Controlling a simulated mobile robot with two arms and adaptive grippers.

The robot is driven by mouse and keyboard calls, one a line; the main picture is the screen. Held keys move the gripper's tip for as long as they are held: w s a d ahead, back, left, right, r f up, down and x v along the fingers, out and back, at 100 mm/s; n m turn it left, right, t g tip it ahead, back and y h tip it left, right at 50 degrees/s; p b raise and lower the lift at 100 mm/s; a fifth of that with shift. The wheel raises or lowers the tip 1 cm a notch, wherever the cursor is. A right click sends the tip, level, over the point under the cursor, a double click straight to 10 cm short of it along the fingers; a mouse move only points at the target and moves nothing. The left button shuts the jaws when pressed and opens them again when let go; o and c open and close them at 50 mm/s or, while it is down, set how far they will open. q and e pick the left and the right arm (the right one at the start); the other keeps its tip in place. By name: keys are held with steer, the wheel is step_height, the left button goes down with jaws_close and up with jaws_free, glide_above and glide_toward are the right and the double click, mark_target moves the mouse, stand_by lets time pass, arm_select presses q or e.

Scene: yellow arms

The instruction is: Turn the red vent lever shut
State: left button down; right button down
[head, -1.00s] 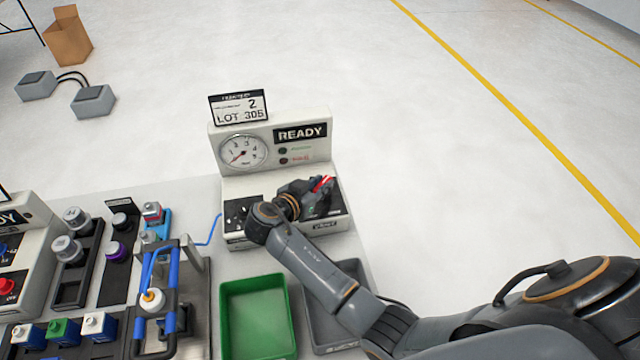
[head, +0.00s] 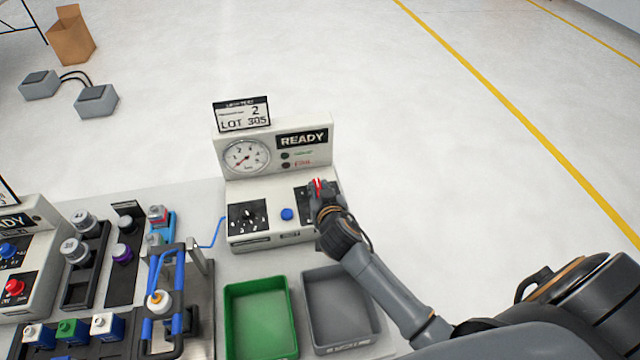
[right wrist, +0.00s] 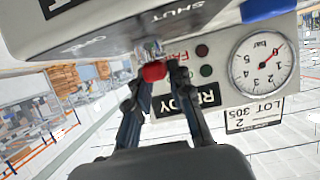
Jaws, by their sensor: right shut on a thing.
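The red vent lever (head: 318,184) is on the right side of the white test station (head: 270,231) and points up in the head view. In the right wrist view its red end (right wrist: 154,71) sits between the two fingertips. My right gripper (head: 320,190) is shut on the lever; the fingers show clearly in the wrist view (right wrist: 156,78). The word SHUT shows on the panel near the lever in the wrist view. The gripper and wrist hide much of the lever panel in the head view. My left gripper is not in view.
The station has a gauge (head: 246,157), a READY display (head: 302,138), a black dial (head: 247,214) and a blue button (head: 287,214). A green tray (head: 229,318) and a grey tray (head: 375,318) stand in front. Blue-handled equipment (head: 165,262) is at left.

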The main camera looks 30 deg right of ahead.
steer(key=n+y+p, duration=0.2)
steer(key=n+y, duration=0.1)
steer(key=shift+w+d+r+y, duration=0.1)
steer(key=shift+r+y, duration=0.2)
steer(key=shift+f+n+y+p, duration=0.1)
steer(key=shift+n+y+p, duration=0.45)
steer(key=shift+n+y, duration=0.3)
steer(key=shift+f+n+y, duration=0.1)
steer(key=shift+n+y, duration=0.85)
steer(key=shift+y, duration=0.3)
steer(key=shift+n+g+y+b, duration=0.55)
steer(key=shift+n+y, duration=0.25)
steer(key=shift+y, duration=0.2)
steer(key=shift+a+n+g+y, duration=0.25)
steer(key=shift+a+n+y, duration=0.1)
steer(key=shift+n+y, duration=0.05)
steer(key=c, duration=1.2)
jaws_free()
steer(key=shift+f, duration=0.1)
